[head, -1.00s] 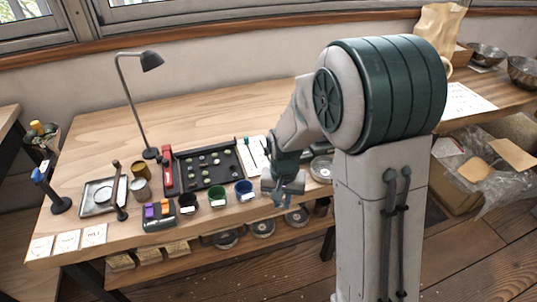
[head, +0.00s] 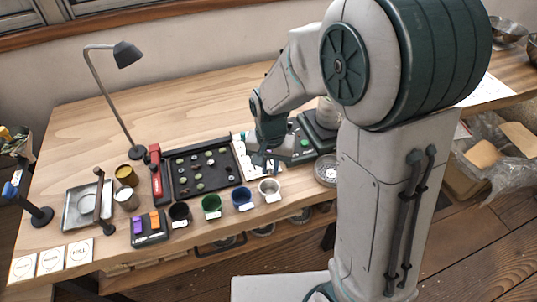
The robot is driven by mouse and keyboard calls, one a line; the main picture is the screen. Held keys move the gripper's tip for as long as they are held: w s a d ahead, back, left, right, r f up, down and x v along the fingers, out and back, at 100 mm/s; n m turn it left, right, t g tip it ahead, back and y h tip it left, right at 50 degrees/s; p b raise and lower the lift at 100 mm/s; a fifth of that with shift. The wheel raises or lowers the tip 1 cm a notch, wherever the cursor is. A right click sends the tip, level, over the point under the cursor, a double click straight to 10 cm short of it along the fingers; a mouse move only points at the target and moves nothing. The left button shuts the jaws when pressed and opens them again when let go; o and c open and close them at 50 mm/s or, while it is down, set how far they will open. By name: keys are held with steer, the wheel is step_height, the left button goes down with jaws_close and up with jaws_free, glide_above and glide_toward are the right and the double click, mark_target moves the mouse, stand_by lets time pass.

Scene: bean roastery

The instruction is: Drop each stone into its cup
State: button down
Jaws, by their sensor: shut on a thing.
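A black tray (head: 173,184) on the table holds several small stones (head: 199,185), dark, green and pale. Four cups stand in a slanted row along its front: a black cup (head: 180,214), a green cup (head: 211,206), a blue cup (head: 242,199) and a light grey cup (head: 269,189), each with a white label. My gripper (head: 264,166) is just behind the grey cup, right of the tray, pointing down over a white card. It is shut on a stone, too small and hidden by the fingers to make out.
A lamp (head: 127,54) stands behind the tray's left end, near a red tool (head: 156,174). A dark box with purple and orange blocks (head: 149,227) is left of the cups. A dark device with a green button (head: 305,142) is right of my gripper. The back left tabletop is clear.

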steer(key=shift+s+a+f+b, duration=0.15)
steer(key=shift+f+b, duration=1.85)
steer(key=shift+f, duration=0.55)
steer(key=c, duration=1.3)
jaws_free()
steer(key=shift+r, duration=0.1)
step_height(320, 180, up, 14)
steer(key=p, duration=0.1)
